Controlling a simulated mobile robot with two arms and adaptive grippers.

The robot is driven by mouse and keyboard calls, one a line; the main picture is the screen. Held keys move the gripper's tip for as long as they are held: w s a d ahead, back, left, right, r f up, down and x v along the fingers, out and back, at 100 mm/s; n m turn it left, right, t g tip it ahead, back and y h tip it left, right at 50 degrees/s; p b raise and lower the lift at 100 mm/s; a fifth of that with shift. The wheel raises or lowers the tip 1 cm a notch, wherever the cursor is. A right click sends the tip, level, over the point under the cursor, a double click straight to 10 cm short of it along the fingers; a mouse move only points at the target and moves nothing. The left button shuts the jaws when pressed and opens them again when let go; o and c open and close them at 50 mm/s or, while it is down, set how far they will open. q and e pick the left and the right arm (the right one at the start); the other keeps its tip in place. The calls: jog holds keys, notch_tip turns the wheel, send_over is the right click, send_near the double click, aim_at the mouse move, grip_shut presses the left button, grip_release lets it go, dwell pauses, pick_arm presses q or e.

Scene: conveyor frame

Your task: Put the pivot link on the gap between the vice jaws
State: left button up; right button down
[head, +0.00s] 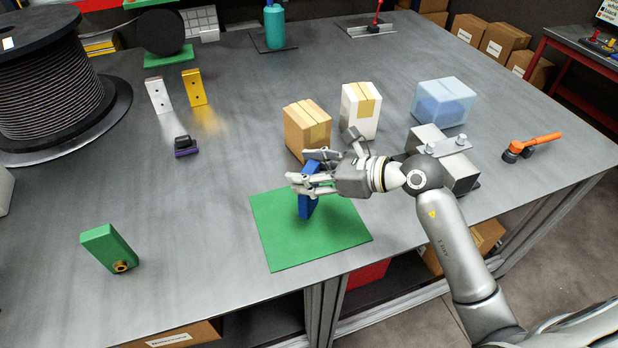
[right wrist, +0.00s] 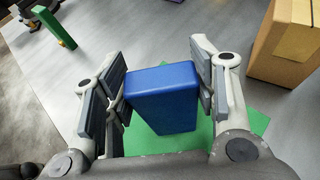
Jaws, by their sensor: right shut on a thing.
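My right gripper (head: 318,172) is shut on a blue block (head: 308,200), with a finger on each side of it. The block is upright over the green mat (head: 275,235); I cannot tell if it touches the mat. The blue block also shows between the fingers in the right wrist view (right wrist: 162,98). A green block with a brass ring (head: 110,247) stands at the front left. I cannot tell for sure which piece is the pivot link. A grey metal block with bolts (head: 440,148), partly behind my right arm, may be the vice; no jaw gap is clear. My left gripper is not in view.
A brown box (head: 306,128), a white box (head: 360,108) and a translucent blue box (head: 444,102) stand behind the gripper. An orange-handled tool (head: 533,146) lies at right. White (head: 158,95) and yellow (head: 194,88) plates stand far left. The table's left middle is mostly clear.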

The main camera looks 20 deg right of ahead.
jog(key=shift+s+f+p, duration=0.1)
jog(key=shift+f+p, duration=0.25)
jog(key=shift+f, duration=0.85)
jog(key=shift+f, duration=0.15)
jog(key=c, duration=0.9)
grip_release()
jog(key=shift+f, duration=0.1)
jog(key=shift+c, duration=0.2)
jog(key=o, duration=0.4)
jog(key=shift+c, duration=0.2)
